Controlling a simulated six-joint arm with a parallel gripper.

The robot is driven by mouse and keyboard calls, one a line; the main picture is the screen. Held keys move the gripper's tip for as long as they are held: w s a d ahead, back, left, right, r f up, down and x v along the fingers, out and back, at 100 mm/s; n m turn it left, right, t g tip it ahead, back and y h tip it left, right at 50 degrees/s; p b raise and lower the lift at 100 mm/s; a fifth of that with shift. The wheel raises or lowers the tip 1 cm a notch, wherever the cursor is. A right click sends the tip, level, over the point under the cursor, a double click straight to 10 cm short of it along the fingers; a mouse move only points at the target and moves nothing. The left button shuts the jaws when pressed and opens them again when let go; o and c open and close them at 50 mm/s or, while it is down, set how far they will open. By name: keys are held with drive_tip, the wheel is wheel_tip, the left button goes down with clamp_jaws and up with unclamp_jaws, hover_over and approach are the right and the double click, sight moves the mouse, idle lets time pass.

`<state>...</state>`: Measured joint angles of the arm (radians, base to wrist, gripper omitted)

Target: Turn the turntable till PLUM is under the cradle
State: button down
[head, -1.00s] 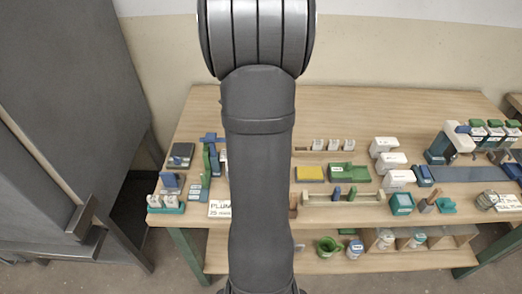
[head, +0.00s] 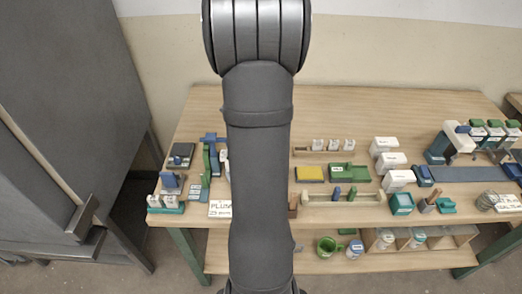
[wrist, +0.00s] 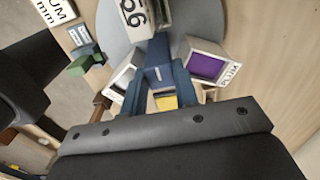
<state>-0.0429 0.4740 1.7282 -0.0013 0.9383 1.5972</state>
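The grey round turntable (wrist: 205,18) shows in the wrist view; in the head view my arm hides it. A pale square bucket with purple inside (wrist: 205,65), labelled PLUM, sits on its right side. Another pale bucket (wrist: 119,82) is at the left. A yellow-filled container (wrist: 166,102) shows low in the middle. A blue upright part (wrist: 158,70), perhaps the cradle, stands between the left bucket and PLUM, over the yellow one. My gripper (wrist: 157,98) is close around this middle; its fingers are hard to separate from the blue parts, so its opening is unclear.
A white block with large digits (wrist: 137,14) stands behind the blue part. A PLUM card (head: 220,209) lies at the bench's front edge. A green block (wrist: 82,64) is left of the turntable. White boxes (head: 391,161) and a green tray (head: 348,172) are to the right.

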drive_tip(key=n, duration=0.5)
drive_tip(key=shift+n, duration=1.5)
drive_tip(key=n, duration=0.8)
drive_tip(key=shift+n, duration=0.8)
drive_tip(key=n, duration=0.6)
